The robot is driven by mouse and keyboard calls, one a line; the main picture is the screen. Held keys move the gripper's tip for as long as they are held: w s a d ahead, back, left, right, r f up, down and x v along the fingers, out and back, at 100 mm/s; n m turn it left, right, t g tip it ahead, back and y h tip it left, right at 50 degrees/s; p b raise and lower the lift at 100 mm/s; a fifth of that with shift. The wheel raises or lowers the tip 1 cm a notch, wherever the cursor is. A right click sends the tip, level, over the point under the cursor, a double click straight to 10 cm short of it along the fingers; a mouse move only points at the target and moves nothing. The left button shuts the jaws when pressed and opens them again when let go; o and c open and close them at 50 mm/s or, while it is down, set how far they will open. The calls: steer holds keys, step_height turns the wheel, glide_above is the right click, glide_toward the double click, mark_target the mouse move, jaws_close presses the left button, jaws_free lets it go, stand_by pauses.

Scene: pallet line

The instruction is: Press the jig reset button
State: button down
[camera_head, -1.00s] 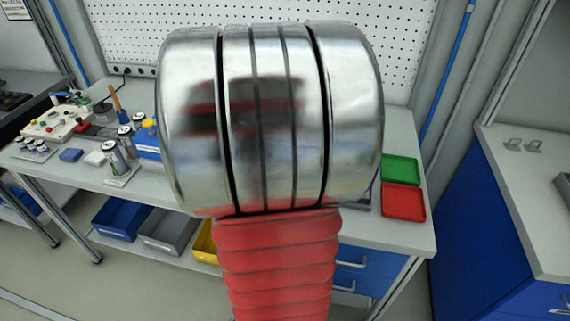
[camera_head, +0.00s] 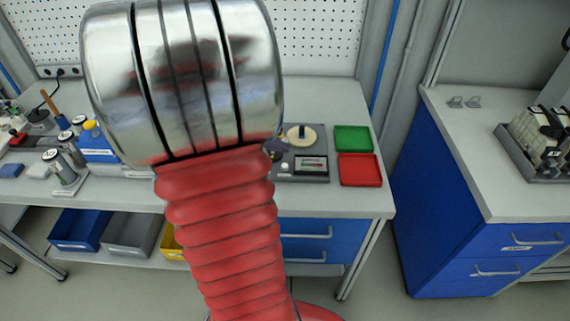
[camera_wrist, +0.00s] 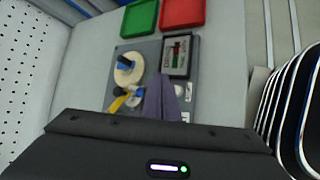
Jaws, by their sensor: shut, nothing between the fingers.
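The jig (camera_head: 313,178) is a grey plate at the right end of the workbench. It bears a cream disc (camera_head: 301,134) with a dark blue peg and a small gauge panel (camera_head: 310,165). A small pale round spot, possibly the reset button (camera_head: 285,168), shows left of the panel; I cannot be sure. The jig also shows in the wrist view (camera_wrist: 150,48), with the disc (camera_wrist: 129,68) and panel (camera_wrist: 180,57). My gripper (camera_wrist: 162,90) is shut and empty, its grey-purple fingers in front of the jig and hiding part of it. Contact cannot be told.
Green (camera_head: 353,138) and red (camera_head: 360,170) trays lie right of the jig. A yellow piece (camera_wrist: 118,103) shows beside my fingers in the wrist view. Metal cylinders (camera_head: 62,165) stand at the left. A blue cabinet (camera_head: 440,215) stands right, across a gap. My arm covers the bench middle.

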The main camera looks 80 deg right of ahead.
steer(key=shift+f, duration=1.85)
steer(key=shift+f, duration=0.9)
stand_by(1.8)
steer(key=shift+r, duration=0.95)
steer(key=shift+r, duration=2.5)
steer(key=shift+s, duration=0.1)
